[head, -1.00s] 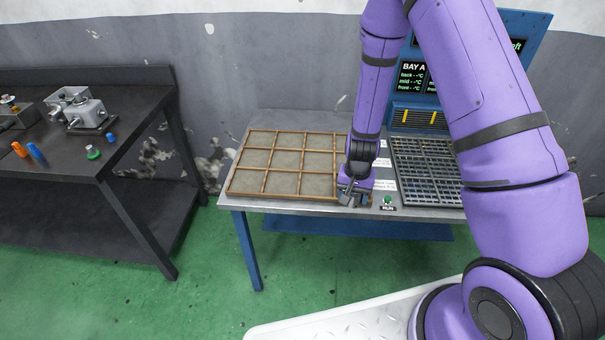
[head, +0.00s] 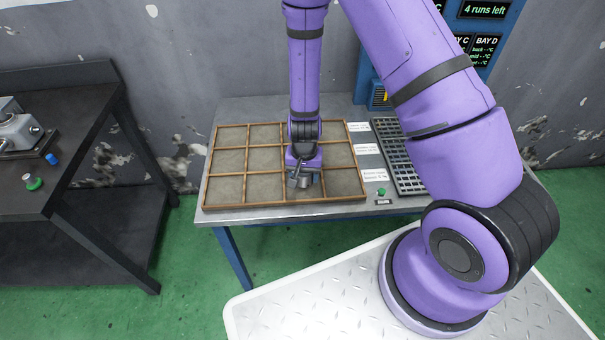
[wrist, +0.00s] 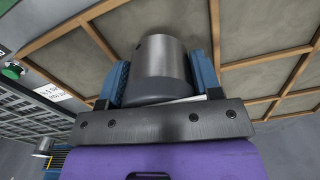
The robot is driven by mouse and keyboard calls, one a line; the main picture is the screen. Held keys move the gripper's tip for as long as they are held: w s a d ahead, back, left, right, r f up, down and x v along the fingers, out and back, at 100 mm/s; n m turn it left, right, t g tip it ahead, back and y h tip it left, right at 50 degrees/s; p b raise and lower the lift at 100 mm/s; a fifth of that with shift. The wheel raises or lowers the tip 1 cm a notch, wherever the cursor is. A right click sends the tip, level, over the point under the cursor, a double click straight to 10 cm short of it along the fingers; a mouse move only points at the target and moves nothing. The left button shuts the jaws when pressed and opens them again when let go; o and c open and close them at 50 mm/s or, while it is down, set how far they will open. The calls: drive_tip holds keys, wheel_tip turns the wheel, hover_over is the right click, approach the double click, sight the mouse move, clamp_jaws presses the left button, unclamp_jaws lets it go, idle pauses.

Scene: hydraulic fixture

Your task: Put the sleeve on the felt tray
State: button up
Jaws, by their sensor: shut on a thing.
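The felt tray (head: 229,160) is a wooden-framed tray split into several felt-lined compartments, lying on the metal table. My gripper (head: 303,179) is over its front part, right of the middle. In the wrist view, my gripper (wrist: 162,82) has its blue fingers shut on the sleeve (wrist: 160,52), a grey metal cylinder. The sleeve has a small dark hole in its side. Felt compartments and wooden dividers show behind it. I cannot tell whether the sleeve touches the felt. In the head view my gripper and arm mostly hide it.
A dark metal grid rack (head: 401,160) stands right of the tray, with white labels (head: 367,149) between them. A green button (head: 381,191) is at the table's front edge. A blue panel with screens (head: 486,10) stands behind. A black workbench (head: 75,100) is at left.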

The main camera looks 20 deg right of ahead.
drive_tip(key=shift+f, duration=1.15)
drive_tip(key=shift+f, duration=0.1)
drive_tip(key=o, duration=1.2)
wheel_tip(320, 180, up, 12)
drive_tip(key=shift+r, duration=0.15)
drive_tip(key=s+d+r+n+t+y, duration=0.1)
drive_tip(key=s+r, duration=0.1)
drive_tip(key=r, duration=0.9)
drive_tip(key=s+d+r+n+t+y, duration=0.1)
drive_tip(key=r+n, duration=0.1)
drive_tip(key=r, duration=1)
drive_tip(key=s+d+r+n+t, duration=0.1)
drive_tip(key=s+d+r, duration=0.1)
drive_tip(key=s+r, duration=0.3)
drive_tip(key=s+d+r+t+h, duration=0.1)
drive_tip(key=s+d+r, duration=0.1)
drive_tip(key=s+r, duration=0.3)
drive_tip(key=s+d+r+n+t+h, duration=0.1)
drive_tip(key=s+d+r, duration=0.1)
drive_tip(key=s+r, duration=0.3)
drive_tip(key=shift+s+d+n, duration=0.15)
drive_tip(key=shift+s+n, duration=0.15)
drive_tip(key=shift+s, duration=1)
